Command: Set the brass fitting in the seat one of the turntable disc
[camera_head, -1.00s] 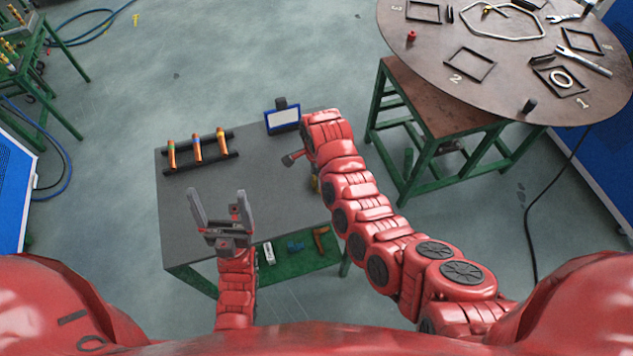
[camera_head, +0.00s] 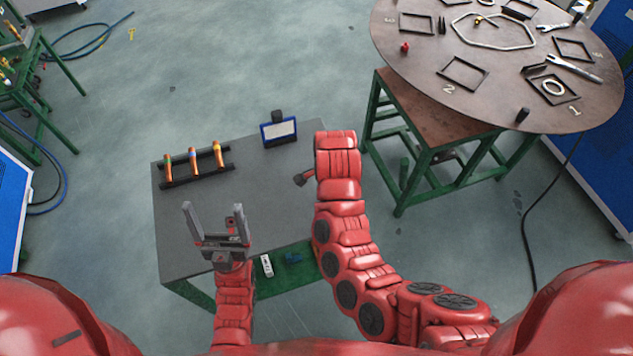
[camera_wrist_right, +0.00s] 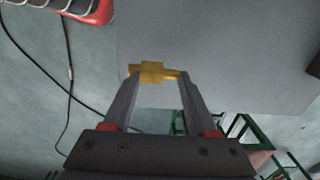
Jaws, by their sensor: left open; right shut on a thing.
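The brass fitting (camera_wrist_right: 152,70) shows in the right wrist view, held crosswise between the fingertips of my right gripper (camera_wrist_right: 155,78). In the head view that gripper and the fitting are hidden behind my right arm, near the grey table's right edge. The turntable disc (camera_head: 420,55) is brown and round, at the upper right. My left gripper (camera_head: 214,210) is open and empty over the grey table's front part.
The grey table (camera_head: 190,235) carries a dark rack with orange-brown cylinders (camera_head: 194,160) and a small blue-framed display (camera_head: 278,130). The disc also bears wrenches (camera_head: 572,70), a red piece (camera_head: 405,48), a black knob (camera_head: 522,115) and other square frames. A floor gap separates table and disc stand.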

